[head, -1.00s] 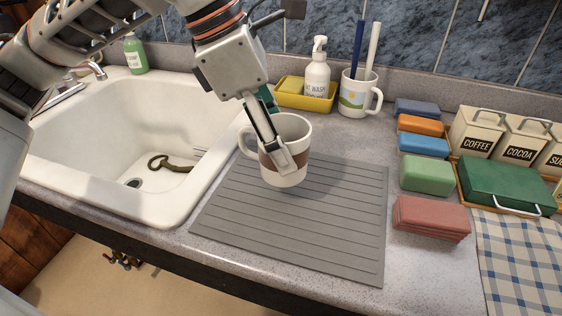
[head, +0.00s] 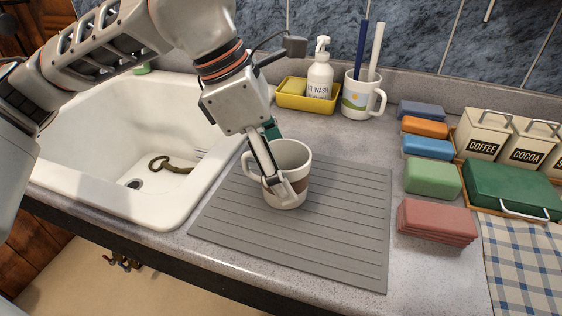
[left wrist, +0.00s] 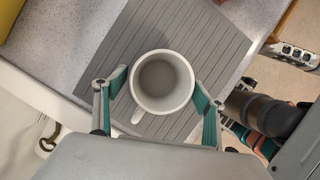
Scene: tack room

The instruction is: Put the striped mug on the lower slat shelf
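The striped mug (head: 291,160), white with a brown band, stands upright on the grey ribbed mat (head: 345,230), its handle to the left in the head view. In the left wrist view I look down into the empty mug (left wrist: 163,80). My left gripper (head: 277,188) is lowered around it, one finger on each side. In the left wrist view the fingers of my left gripper (left wrist: 160,78) are spread just outside the rim, with a narrow gap at the left. The near finger hides part of the band. The lower slat shelf and my right gripper are not in view.
A white sink (head: 110,150) lies left of the mat. A white mug with brushes (head: 357,100), a soap bottle (head: 320,75) and a yellow tray (head: 305,103) stand behind. Several sponges (head: 433,180), canisters (head: 483,137) and a green box (head: 510,187) fill the right.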

